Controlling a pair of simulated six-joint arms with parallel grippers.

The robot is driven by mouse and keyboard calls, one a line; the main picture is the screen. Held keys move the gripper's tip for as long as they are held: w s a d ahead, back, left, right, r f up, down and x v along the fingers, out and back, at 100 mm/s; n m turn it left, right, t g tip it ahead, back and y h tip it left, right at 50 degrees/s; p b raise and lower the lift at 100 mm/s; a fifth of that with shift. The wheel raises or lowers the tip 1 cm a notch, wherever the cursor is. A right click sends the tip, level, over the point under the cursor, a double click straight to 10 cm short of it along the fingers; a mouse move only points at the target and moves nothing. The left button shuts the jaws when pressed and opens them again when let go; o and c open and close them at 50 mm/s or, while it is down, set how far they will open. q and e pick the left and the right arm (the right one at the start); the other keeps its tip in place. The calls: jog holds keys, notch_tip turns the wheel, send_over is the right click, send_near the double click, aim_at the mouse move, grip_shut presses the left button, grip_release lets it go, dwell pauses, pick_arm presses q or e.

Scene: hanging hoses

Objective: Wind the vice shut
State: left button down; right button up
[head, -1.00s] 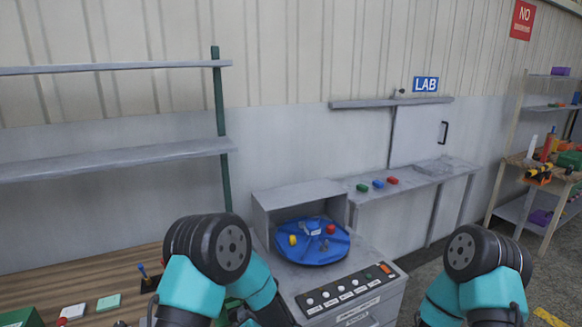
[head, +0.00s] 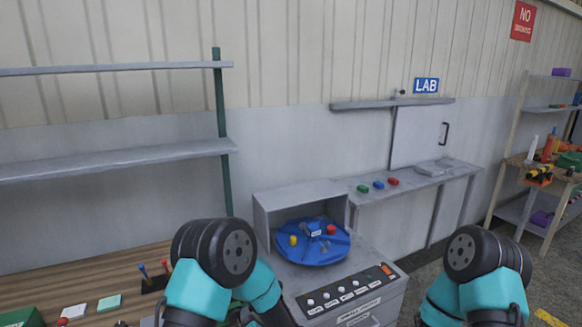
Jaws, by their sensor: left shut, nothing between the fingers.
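No vice can be made out in the head view. My left arm comes in at the bottom centre-left and bends downward. My left gripper (head: 243,316) is at the bottom edge, mostly hidden by my own arm links. It is shut and empty, and nothing shows in contact with it. My right arm stands at the lower right, and its gripper is out of view.
A wooden bench (head: 50,278) at left holds a screwdriver stand (head: 153,285), a green box (head: 22,317) and small pads. A grey cabinet (head: 345,262) carries a blue turntable (head: 318,255) with small parts. A shelf (head: 110,160) hangs above. Coloured blocks (head: 378,185) lie on a ledge.

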pick_arm(q)
jog(key=shift+w+f, duration=0.35)
jog(key=shift+w, duration=0.15)
jog(key=shift+w+d+f, duration=0.1)
jog(key=shift+f, duration=0.55)
jog(key=shift+w+d+r, duration=0.1)
jog(key=shift+w+d, duration=0.1)
jog(key=shift+d, duration=0.15)
dwell(0.3)
jog(key=shift+s+d, duration=0.15)
jog(key=v, duration=0.5)
jog(key=shift+s+d, duration=0.15)
jog(key=shift+s, duration=0.15)
